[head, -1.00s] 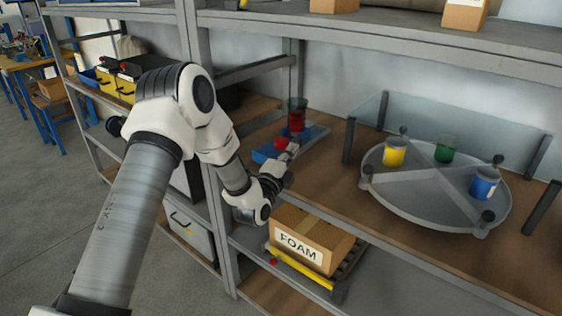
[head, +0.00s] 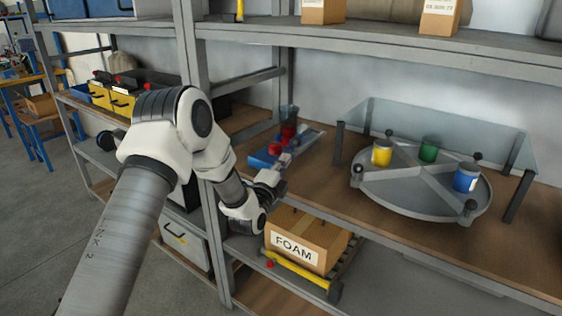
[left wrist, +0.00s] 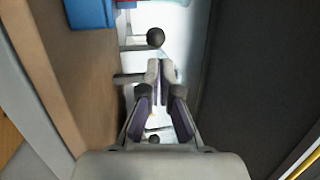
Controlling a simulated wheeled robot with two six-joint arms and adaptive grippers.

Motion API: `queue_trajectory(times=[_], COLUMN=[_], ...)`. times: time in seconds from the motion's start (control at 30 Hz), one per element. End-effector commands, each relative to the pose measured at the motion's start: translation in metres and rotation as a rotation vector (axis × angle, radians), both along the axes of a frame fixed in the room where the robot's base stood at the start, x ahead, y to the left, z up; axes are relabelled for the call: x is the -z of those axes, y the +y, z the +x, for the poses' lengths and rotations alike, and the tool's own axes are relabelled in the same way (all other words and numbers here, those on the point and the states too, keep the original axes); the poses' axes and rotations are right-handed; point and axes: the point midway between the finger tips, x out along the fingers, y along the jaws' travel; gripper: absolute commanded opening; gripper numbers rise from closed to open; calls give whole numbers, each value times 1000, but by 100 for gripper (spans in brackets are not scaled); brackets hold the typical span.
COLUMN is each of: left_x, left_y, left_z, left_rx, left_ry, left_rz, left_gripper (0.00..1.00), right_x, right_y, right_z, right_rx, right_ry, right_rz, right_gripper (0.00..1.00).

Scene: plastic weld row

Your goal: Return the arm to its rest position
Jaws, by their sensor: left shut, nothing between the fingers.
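My left arm reaches in from the left of the head view, bent at the elbow. Its gripper (head: 284,161) is in front of the shelving, near the front of the middle shelf and above the FOAM box. In the left wrist view the two fingers (left wrist: 160,68) are together with nothing between them. A blue tray (head: 262,160) lies on the shelf just behind the gripper, and its corner shows at the top of the left wrist view (left wrist: 92,12). My right gripper is in neither view.
A round grey divided tray (head: 405,206) holds yellow, green and blue cups to the right, with a clear panel (head: 440,120) behind. The FOAM carton (head: 317,232) sits on the lower shelf. A shelf upright (head: 196,60) stands close beside my arm. Floor at left is open.

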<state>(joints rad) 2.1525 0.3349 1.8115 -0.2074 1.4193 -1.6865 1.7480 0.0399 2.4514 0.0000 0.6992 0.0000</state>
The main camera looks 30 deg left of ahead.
Motion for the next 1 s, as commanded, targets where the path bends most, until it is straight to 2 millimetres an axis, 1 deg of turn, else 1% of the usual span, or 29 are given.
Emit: queue_trajectory(times=[0.03,0.2,0.3,0.4,0.5,0.63,0.67,0.73,0.77,0.83,0.87,0.9,0.97,1.0], left_x=[2,10,14,16,17,17,18,24,30,55,70,94,135,162], left_y=[-1,-4,-7,-8,-9,-9,-9,-13,-19,-42,-54,-68,-89,-101], left_z=[-10,-47,-67,-80,-86,-86,-86,-88,-90,-100,-108,-122,-150,-174], left_rx=[0,-2,-1,-1,0,0,0,8,20,65,85,111,145,153], left_ry=[2,4,4,2,0,1,4,35,60,150,207,303,477,603], left_rz=[-3,-3,-3,-2,0,0,1,6,14,35,42,39,-36,-118], left_gripper=[0,0,0,0,0,0,0,0,0,0,0,0,0,0], right_x=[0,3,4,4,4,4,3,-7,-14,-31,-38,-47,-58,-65], right_y=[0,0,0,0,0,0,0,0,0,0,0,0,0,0], right_z=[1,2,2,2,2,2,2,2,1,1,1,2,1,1], right_rx=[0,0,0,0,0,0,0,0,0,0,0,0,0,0], right_ry=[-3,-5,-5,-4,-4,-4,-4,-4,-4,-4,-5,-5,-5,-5], right_rz=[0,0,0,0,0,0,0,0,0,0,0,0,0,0], right_gripper=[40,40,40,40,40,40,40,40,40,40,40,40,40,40])
